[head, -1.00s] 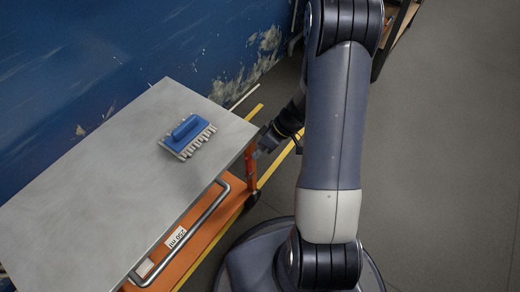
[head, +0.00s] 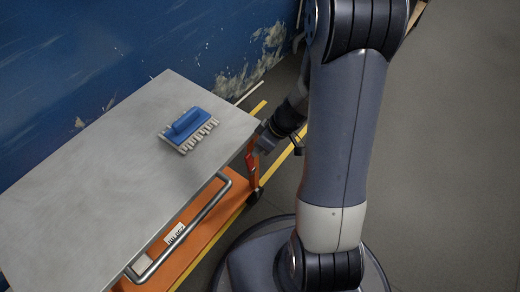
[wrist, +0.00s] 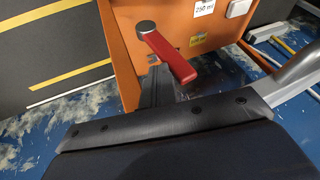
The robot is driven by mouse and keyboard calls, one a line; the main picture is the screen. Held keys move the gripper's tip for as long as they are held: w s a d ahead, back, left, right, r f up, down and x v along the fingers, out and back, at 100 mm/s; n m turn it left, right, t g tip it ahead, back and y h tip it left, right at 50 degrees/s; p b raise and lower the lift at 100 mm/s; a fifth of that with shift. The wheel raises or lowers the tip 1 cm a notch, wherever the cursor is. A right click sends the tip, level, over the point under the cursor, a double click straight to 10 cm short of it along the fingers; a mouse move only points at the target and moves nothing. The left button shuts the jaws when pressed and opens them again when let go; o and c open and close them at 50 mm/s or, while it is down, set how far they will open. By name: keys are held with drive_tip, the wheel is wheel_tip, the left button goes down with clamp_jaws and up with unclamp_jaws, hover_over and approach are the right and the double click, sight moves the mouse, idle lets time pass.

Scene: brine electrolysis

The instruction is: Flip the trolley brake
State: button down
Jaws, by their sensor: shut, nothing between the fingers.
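The trolley has a grey top (head: 100,170) and an orange lower frame (head: 205,225). Its brake is a red lever (wrist: 172,58) on a round grey pivot, set on the orange end panel (wrist: 125,45). In the wrist view the lever slants down to the right from the pivot. A small red part of it (head: 250,162) shows below the top's right corner in the head view. My gripper (wrist: 160,82) is shut and empty, just beside and below the lever; I cannot tell whether they touch. It also shows at the trolley's right end (head: 260,147).
A blue brush-like block (head: 187,128) lies on the trolley top. A metal handle rail (head: 195,225) runs along the near side. A blue wall (head: 60,60) stands close behind. Grey floor (head: 440,170) is open on the right.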

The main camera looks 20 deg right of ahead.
sight(247, 162)
drive_tip(key=s+a+h+b, duration=0.1)
drive_tip(key=a+t+h+b, duration=0.1)
drive_tip(key=shift+s+a+n+b, duration=0.15)
drive_tip(key=shift+s+n+b, duration=0.2)
drive_tip(key=shift+n+b, duration=0.05)
drive_tip(key=shift+s+a+t+h, duration=0.55)
drive_tip(key=shift+a+t+h, duration=0.2)
drive_tip(key=shift+h, duration=0.15)
drive_tip(key=shift+s+a+f, duration=0.1)
drive_tip(key=shift+a+f, duration=0.05)
drive_tip(key=shift+s+a+f, duration=0.2)
drive_tip(key=shift+s+a, duration=0.1)
drive_tip(key=shift+a, duration=0.1)
